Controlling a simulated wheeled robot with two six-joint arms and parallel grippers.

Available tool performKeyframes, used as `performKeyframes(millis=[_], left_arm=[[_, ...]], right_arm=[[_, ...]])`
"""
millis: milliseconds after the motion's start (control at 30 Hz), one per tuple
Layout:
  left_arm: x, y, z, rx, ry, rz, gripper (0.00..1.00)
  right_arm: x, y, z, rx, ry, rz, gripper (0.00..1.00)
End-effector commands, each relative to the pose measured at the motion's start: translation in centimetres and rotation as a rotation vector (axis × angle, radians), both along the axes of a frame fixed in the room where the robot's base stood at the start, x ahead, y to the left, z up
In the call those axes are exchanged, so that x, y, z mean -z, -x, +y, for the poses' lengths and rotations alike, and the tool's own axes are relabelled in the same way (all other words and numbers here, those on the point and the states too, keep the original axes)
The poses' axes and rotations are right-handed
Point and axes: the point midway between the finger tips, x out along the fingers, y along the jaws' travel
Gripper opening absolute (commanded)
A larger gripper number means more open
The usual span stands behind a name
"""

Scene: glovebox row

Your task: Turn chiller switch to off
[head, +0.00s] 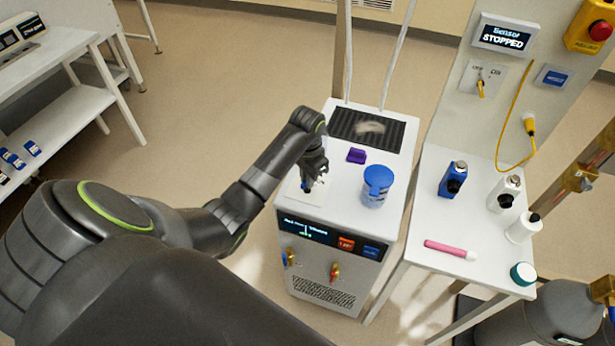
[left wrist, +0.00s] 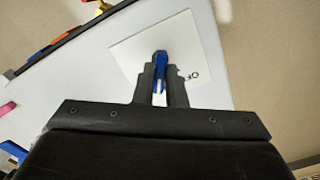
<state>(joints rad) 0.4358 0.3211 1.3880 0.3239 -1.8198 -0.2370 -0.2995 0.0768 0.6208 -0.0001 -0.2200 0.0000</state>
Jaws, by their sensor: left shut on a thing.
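The chiller (head: 390,215) is a white box with a dark front display. A pale switch plate (head: 334,207) lies on the left of its top. My left gripper (head: 309,184) reaches down over this plate. In the left wrist view its fingers (left wrist: 161,88) are shut on a blue switch lever (left wrist: 161,62) that stands over the white plate (left wrist: 130,52). The rest of the marking and the foot of the lever are hidden by the fingers, so I cannot tell the lever's position. My right gripper is not in view.
On the chiller top are a blue-lidded jar (head: 378,182), a purple block (head: 356,155) and a dark grille (head: 372,128). A side table (head: 410,260) on the right holds bottles and a pink marker (head: 449,248). A wall panel reads STOPPED (head: 504,38).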

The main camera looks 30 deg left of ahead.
Motion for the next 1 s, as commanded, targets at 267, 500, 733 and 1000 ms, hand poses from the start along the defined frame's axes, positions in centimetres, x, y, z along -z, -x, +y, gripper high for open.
performKeyframes(millis=[267, 500, 733, 1000], left_arm=[[-0.2, 0.0, 0.0, -0.024, 0.000, -0.001, 0.00], [-0.6, 0.0, -0.1, -0.145, 0.003, 0.002, 0.00], [-0.6, 0.0, 0.0, -0.305, 0.001, 0.001, 0.00], [-0.3, -0.1, 0.0, -0.454, 0.001, 0.000, 0.00]], right_arm=[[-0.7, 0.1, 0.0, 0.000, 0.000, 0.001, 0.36], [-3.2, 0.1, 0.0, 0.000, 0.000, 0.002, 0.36], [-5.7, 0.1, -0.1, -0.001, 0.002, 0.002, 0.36], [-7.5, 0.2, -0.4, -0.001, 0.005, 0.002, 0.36]])
